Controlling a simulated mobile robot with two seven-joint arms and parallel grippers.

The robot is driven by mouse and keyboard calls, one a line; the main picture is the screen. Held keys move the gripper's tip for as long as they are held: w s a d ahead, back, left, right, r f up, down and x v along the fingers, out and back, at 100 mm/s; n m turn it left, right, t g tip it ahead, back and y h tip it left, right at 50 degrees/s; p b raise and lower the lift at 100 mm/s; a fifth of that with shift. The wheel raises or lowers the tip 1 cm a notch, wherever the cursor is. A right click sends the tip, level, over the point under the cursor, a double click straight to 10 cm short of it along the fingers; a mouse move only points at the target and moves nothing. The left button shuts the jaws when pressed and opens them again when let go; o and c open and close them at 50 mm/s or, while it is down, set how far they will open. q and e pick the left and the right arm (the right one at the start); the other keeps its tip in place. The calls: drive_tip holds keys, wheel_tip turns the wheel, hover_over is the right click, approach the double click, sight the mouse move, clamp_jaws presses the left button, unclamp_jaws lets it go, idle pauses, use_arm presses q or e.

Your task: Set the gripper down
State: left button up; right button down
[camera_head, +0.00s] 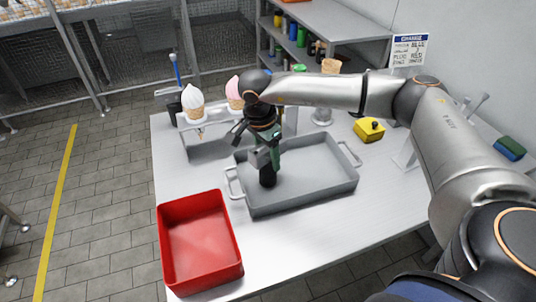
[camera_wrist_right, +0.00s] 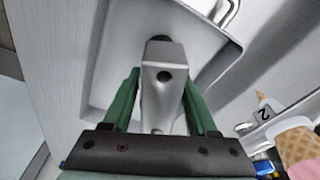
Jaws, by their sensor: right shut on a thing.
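My right gripper (camera_head: 270,147) points down over the grey tray (camera_head: 318,202). It is shut on the cone gripper, a tool with a grey metal block (camera_head: 258,158) and a black lower end (camera_head: 268,177). In the right wrist view the block (camera_wrist_right: 163,82) sits between my green fingers. The black end hangs over the left part of the tray; I cannot tell whether it touches the floor of the tray. My left gripper is not in view.
A red bin (camera_head: 200,242) stands at the table's front left. A rack behind the tray holds ice cream cones (camera_head: 193,103). A yellow box (camera_head: 369,129) sits right of the tray, and a green-and-blue sponge (camera_head: 510,148) lies far right. The tray's right half is empty.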

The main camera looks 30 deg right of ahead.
sight(262, 148)
drive_tip(key=shift+f, duration=0.2)
drive_tip(key=shift+c, duration=0.9)
unclamp_jaws()
drive_tip(key=shift+r, duration=0.1)
drive_tip(key=r, duration=0.4)
drive_tip(key=a+r, duration=0.1)
drive_tip(key=r, duration=0.7)
drive_tip(key=shift+s+a+r+b, duration=0.1)
drive_tip(key=shift+a+b, duration=0.2)
drive_tip(key=shift+a, duration=0.1)
